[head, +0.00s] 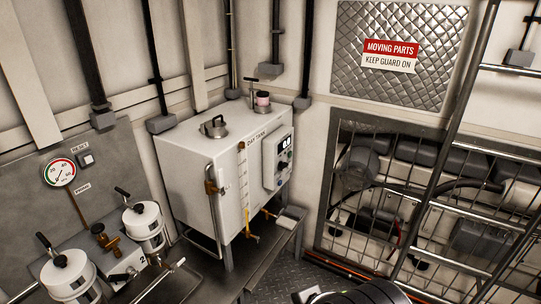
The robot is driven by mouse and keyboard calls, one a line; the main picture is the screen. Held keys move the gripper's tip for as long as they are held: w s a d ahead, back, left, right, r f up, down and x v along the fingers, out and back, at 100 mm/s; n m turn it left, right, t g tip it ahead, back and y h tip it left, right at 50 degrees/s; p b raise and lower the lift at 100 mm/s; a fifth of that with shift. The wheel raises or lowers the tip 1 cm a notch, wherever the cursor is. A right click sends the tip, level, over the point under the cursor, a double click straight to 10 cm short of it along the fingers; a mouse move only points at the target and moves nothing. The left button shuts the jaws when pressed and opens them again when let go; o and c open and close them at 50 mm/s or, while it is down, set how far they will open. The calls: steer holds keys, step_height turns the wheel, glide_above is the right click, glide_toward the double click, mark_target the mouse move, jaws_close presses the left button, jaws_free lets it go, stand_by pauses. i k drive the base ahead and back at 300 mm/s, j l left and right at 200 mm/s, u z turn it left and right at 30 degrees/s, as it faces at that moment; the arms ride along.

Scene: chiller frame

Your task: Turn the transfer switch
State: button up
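A white control box (277,157) is mounted on the right face of the white day tank (210,180). It has a small lit display (284,142) at the top and small dark controls (283,164) below it. One of these may be the transfer switch, but the labels are too small to read and I cannot tell its position. Dark, rounded parts at the bottom edge look like my own arm. My gripper's fingers do not show.
A pressure gauge (60,173) and a reset button (87,159) are on the grey panel at left. Two white canisters (145,222) (70,277) with black levers stand below. A barred guard (430,200) covers machinery at right. Some metal floor (285,272) shows between.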

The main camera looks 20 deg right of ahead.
mark_target(282, 167)
steer(key=i+l+u, duration=0.45)
steer(key=l, duration=0.3)
steer(key=l+u, duration=0.25)
steer(key=i+l+u, duration=0.2)
steer(key=l, duration=0.4)
steer(key=l+u, duration=0.25)
steer(key=l, duration=0.15)
